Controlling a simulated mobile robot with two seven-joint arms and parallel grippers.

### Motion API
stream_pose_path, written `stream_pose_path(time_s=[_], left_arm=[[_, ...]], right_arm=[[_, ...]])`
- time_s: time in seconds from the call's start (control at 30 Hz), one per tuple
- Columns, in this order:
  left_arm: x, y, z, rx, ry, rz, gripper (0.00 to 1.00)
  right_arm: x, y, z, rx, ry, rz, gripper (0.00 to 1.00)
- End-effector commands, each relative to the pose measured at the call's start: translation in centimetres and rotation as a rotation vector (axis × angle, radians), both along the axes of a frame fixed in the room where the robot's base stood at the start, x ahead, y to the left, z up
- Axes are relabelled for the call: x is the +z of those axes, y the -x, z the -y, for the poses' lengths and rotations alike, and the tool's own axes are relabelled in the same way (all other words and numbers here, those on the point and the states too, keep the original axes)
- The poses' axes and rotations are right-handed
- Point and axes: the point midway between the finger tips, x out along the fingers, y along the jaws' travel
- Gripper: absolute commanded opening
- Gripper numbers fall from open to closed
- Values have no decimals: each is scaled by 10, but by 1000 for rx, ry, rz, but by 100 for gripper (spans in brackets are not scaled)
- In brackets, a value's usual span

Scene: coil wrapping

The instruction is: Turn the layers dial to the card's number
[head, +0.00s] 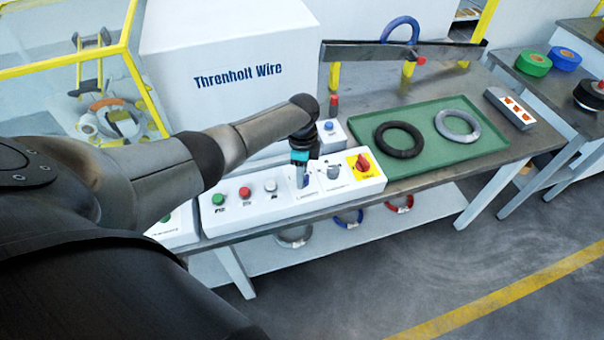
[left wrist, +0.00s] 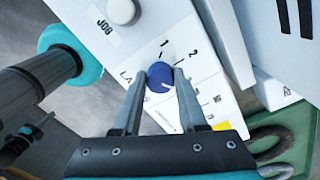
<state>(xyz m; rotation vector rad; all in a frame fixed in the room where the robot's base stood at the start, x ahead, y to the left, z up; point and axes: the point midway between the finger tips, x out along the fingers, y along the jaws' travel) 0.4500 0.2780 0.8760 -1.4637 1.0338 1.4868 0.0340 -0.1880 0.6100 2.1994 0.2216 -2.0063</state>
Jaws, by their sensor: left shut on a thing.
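The white control panel (head: 230,219) stands on the bench's front edge. Its layers dial is a small blue knob (left wrist: 160,78) on a printed scale where the numbers 1 and 2 can be read. My left gripper (head: 302,166) reaches down onto the panel. In the left wrist view the two fingers (left wrist: 160,74) are shut on the dial, one at each side. A pale mark shows on the knob, but its exact setting is unclear. Part of the scale is behind the fingers. I cannot make out a card with a readable number. My right gripper is not in view.
The Threnholt Wire machine (head: 230,60) stands at the back.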

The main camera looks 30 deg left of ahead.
Motion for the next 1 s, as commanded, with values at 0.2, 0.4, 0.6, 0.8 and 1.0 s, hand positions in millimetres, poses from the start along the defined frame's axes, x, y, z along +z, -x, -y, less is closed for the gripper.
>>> stream_pose_path(time_s=[0.2,0.4,0.6,0.8,1.0], left_arm=[[1,-1,1,-67,2,1,0],[1,-1,1,-89,3,1,0],[1,-1,1,-92,3,1,0],[1,-1,1,-91,2,2,48],[0,-1,1,-90,2,1,71]], right_arm=[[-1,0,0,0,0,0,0],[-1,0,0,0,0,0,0],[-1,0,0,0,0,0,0],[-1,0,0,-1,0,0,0],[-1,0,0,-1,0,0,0]])
